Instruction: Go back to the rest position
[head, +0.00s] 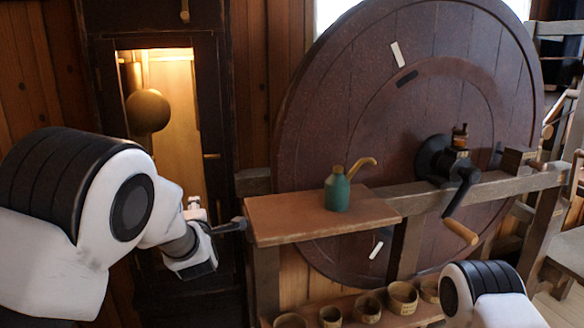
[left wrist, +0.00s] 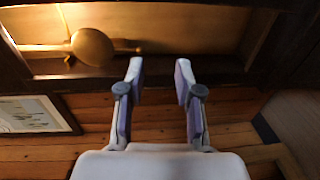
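My left gripper (head: 217,216) is in front of the lit clock case at the left of the head view. In the left wrist view its two fingers (left wrist: 160,75) stand apart with nothing between them. The brass pendulum bob (head: 148,111) hangs inside the case, apart from the gripper; it also shows in the left wrist view (left wrist: 92,46). Only a link of my right arm shows at the lower right of the head view; the right gripper is outside the picture.
A green oil can (head: 338,191) stands on a wooden shelf (head: 290,225) right of my left gripper. Behind is a large wooden wheel (head: 440,110) with a crank (head: 462,190). Several small pots (head: 402,298) stand on a lower shelf. A framed picture (left wrist: 35,114) is on the planks.

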